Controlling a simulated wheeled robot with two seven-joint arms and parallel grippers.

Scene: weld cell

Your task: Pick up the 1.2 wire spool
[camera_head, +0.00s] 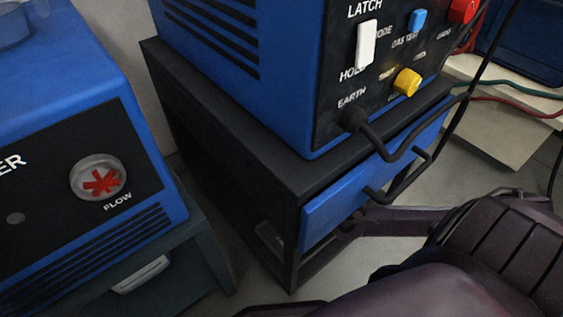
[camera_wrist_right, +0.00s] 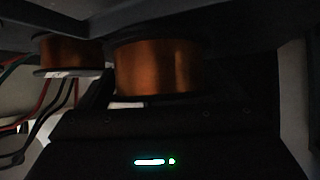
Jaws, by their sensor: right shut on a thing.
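In the right wrist view, a copper-coloured wire spool (camera_wrist_right: 158,68) is at the middle, directly beyond the dark body of my right gripper (camera_wrist_right: 155,100). The gripper is shut on this spool; its fingertips are hard to make out in the dark. A second copper-coloured spool (camera_wrist_right: 72,52) with a dark flange and a small pale label is to the left. I cannot read a 1.2 marking on either spool. In the head view neither spool shows, and my right arm reaches in from the right, below the blue drawer. My left gripper is out of view.
A black cabinet (camera_head: 225,140) with a blue drawer (camera_head: 345,195) and dark handle carries a blue welding machine (camera_head: 210,40). A dark surface (camera_wrist_right: 190,14) lies close above the spools. Cables hang at the right.

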